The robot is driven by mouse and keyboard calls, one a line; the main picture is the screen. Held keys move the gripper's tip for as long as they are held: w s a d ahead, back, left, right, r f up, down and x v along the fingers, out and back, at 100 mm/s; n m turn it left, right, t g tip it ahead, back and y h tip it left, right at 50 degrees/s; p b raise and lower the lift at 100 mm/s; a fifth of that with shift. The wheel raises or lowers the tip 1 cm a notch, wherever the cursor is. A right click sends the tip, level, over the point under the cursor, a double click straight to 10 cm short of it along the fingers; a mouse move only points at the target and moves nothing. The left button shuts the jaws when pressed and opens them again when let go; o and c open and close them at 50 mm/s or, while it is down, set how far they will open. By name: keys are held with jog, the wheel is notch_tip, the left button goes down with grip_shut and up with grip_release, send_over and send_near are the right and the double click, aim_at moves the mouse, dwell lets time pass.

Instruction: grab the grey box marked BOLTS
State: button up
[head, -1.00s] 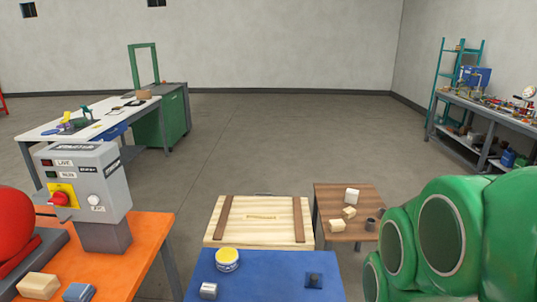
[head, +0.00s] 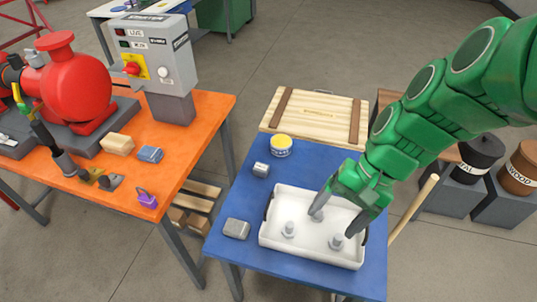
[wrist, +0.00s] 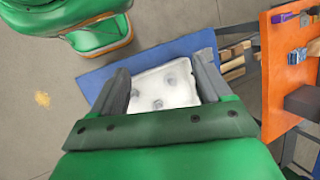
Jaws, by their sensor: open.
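On the blue table (head: 245,205) a small grey box (head: 236,229) sits left of a white tray (head: 290,255). A smaller grey box or tin (head: 261,170) with a pale front sits farther back, beside a yellow-lidded tin (head: 281,146). I cannot read BOLTS on either one. My gripper (head: 337,220) is open, pointing down over the tray, to the right of both grey things. In the wrist view, the tray (wrist: 165,85) shows between the open fingers of my gripper (wrist: 160,82), with nothing held.
The tray holds several pale upright pieces. A wooden crate (head: 312,115) stands behind the blue table. The orange table (head: 205,115) on the left carries a red pump (head: 75,85), a grey control box (head: 155,55), a wooden block and a blue-grey block (head: 150,154).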

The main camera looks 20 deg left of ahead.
jog(key=w+a+f+m+g+y, duration=0.1)
jog(key=w+a+f+m+y, duration=0.25)
jog(key=w+a, duration=0.7)
jog(key=m+t+y, duration=0.3)
jog(key=m+y, duration=0.3)
jog(key=m, duration=0.3)
send_over(265, 168)
jog(key=s+d, duration=0.5)
jog(key=s, duration=0.2)
notch_tip(265, 168, down, 14)
jog(key=w+f+m+t, duration=0.1)
jog(key=w+f, duration=0.1)
jog(key=f, duration=0.2)
jog(key=w+f+m, duration=0.2)
jog(key=f, duration=0.3)
jog(key=w+d+f+m+t, duration=0.1)
jog(key=w+f+m, duration=0.1)
jog(key=f, duration=0.2)
jog(key=shift+f+t, duration=0.15)
jog(key=shift+t, duration=0.15)
jog(key=shift+m, duration=0.25)
jog(key=shift+w+x, duration=0.15)
jog(key=shift+x, duration=1.8)
jog(key=shift+w+x, duration=0.15)
jog(key=shift+x, duration=1.8)
jog(key=shift+d+f, duration=0.1)
jog(key=shift+f, duration=0.1)
jog(key=c, duration=1.1)
